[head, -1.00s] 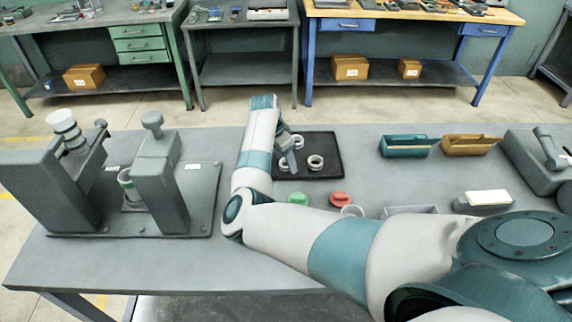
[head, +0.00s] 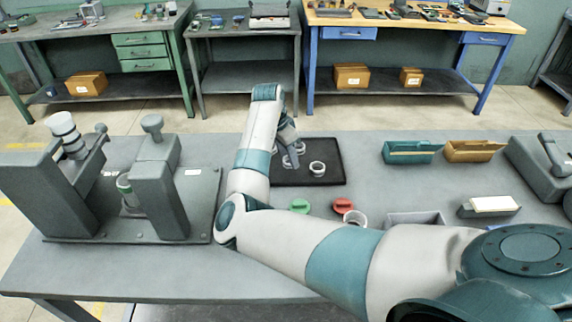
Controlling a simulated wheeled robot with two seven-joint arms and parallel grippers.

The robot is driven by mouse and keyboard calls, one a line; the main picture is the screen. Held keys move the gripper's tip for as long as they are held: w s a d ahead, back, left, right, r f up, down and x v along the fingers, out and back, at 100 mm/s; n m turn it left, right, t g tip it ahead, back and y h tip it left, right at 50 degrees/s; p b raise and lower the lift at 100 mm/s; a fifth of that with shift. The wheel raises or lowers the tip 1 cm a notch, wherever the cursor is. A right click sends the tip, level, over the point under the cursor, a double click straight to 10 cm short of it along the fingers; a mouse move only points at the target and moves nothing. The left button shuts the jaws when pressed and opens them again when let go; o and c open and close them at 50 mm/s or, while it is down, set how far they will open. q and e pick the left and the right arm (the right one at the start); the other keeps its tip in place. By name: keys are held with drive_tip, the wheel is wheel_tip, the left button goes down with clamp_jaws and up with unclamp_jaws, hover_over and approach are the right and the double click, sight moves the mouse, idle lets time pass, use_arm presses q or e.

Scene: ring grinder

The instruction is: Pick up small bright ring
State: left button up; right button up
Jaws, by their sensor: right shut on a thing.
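My right gripper (head: 291,161) is low over the left part of a black tray (head: 325,181), its fingers small and partly hidden by my own arm. It is shut on a small bright ring, which is mostly hidden by the fingers. Another bright ring (head: 317,168) lies in the open on the tray, to the right of the gripper. A further ring (head: 299,147) shows partly behind the gripper. My left gripper is not in view.
A grey fixture (head: 165,190) stands at the left. A green part (head: 300,205), a red part (head: 343,205) and a white ring (head: 355,218) lie in front of the tray. Teal (head: 412,157) and tan (head: 474,155) bins stand right. Bare tabletop lies between tray and bins.

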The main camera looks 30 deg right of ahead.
drive_tip(key=s+d+r+b, duration=0.2)
drive_tip(key=s+r, duration=0.4)
drive_tip(key=s, duration=0.4)
drive_tip(key=shift+s+d+r+b, duration=0.15)
drive_tip(key=shift+s+r+b, duration=0.05)
drive_tip(key=shift+r+b, duration=0.1)
